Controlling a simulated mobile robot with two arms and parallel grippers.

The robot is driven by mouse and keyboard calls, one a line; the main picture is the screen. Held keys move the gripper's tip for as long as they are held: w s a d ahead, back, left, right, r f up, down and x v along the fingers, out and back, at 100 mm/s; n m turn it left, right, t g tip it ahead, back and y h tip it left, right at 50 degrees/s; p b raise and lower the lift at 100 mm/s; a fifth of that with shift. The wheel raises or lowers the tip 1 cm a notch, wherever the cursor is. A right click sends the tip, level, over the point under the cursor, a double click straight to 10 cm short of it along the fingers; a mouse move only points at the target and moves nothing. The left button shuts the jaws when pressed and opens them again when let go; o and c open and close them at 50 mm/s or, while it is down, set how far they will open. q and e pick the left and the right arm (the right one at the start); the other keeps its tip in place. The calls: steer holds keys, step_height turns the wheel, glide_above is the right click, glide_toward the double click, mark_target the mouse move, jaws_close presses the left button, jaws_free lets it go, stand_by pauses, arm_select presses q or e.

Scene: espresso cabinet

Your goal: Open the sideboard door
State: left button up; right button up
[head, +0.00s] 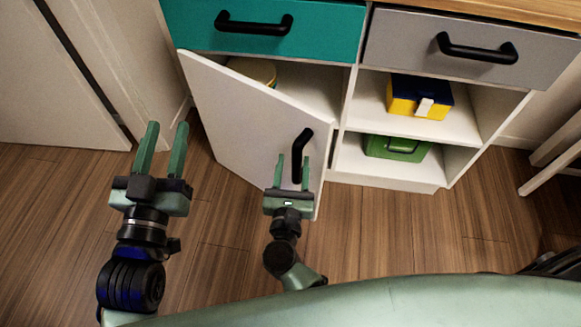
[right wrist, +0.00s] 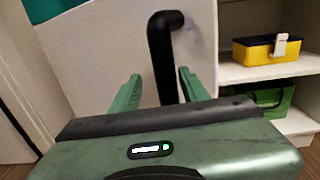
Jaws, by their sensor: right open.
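The white sideboard door (head: 235,120) stands partly open in the head view, hinged on its left and swung out toward me. Its black handle (head: 302,155) is a vertical bar near the door's free right edge. My right gripper (head: 289,172) is at the handle, open, with its green fingers on either side of the bar. In the right wrist view the handle (right wrist: 162,60) rises between the two fingers (right wrist: 155,92), with gaps beside it. My left gripper (head: 162,150) is open and empty over the floor, left of the door.
Open shelves at the right hold a yellow and blue box (head: 408,104) and a green case (head: 380,148). A round item (head: 262,70) shows behind the door. Wooden floor (head: 370,230) is clear.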

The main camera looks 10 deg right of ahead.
steer(key=shift+s+a, duration=0.1)
steer(key=s+a+b, duration=0.1)
steer(key=s+a, duration=0.4)
steer(key=s, duration=0.2)
steer(key=shift+s+b, duration=0.2)
steer(key=shift+b, duration=0.2)
stand_by(0.6)
